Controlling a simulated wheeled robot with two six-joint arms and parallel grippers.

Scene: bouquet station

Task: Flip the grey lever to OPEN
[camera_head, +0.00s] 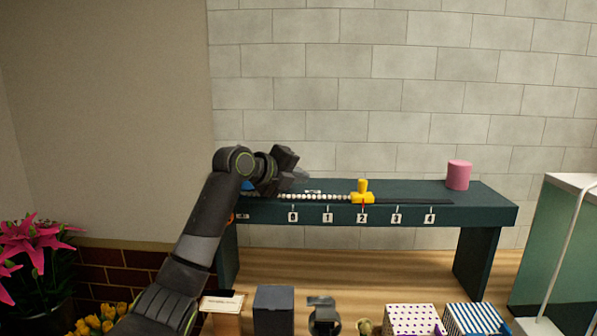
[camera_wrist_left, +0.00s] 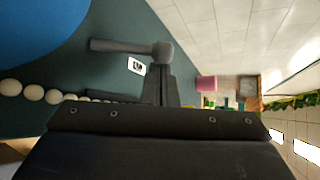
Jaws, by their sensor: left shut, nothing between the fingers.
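The grey lever (camera_wrist_left: 125,46) shows in the left wrist view as a grey rod with a rounded knob at its right end, on the dark teal shelf. A small white label (camera_wrist_left: 136,65) lies beside it; its print is too small to read. My left gripper (camera_wrist_left: 160,72) is shut and empty, its fingertips right by the knob; I cannot tell whether they touch it. In the head view my left gripper (camera_head: 289,160) is over the shelf's left end and hides most of the lever there. My right gripper is not in view.
The teal shelf (camera_head: 480,212) carries a row of white beads (camera_head: 310,197), a yellow slider (camera_head: 362,193) at mark 2 and a pink cylinder (camera_head: 459,175). A large blue round thing (camera_wrist_left: 35,28) is near the lever. Boxes (camera_head: 273,310) stand in front below.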

